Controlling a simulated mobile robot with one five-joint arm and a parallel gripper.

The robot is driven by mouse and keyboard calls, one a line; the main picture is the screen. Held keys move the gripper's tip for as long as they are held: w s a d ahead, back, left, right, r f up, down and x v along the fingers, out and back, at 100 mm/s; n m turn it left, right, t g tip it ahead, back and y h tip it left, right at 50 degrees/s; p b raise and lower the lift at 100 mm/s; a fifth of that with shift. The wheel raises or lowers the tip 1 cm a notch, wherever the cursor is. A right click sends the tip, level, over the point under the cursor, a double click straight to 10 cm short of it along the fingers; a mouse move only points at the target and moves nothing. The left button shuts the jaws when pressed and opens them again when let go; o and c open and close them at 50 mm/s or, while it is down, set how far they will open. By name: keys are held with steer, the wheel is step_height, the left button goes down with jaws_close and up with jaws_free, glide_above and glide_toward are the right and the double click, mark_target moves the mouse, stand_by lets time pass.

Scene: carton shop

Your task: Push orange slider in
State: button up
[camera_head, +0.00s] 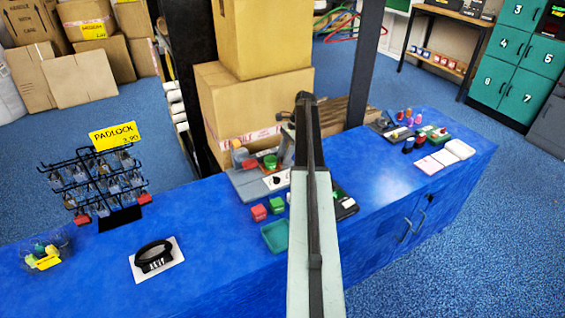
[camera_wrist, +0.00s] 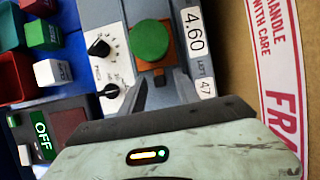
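In the wrist view, an orange-brown part (camera_wrist: 172,45), which looks like the orange slider, shows around and below a round green button (camera_wrist: 150,40) on a grey device. My gripper (camera_wrist: 160,88) is in front of it, its two dark fingers apart, with nothing clearly between them. I cannot tell whether a finger touches the orange part. In the head view, the green button (camera_head: 270,161) and a little orange beside it show on the grey device at the counter's back edge. My arm hides much of the gripper there.
Cardboard boxes (camera_head: 255,105) stand close behind the blue counter (camera_head: 210,225).

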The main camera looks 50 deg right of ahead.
jaws_close()
stand_by(1.4)
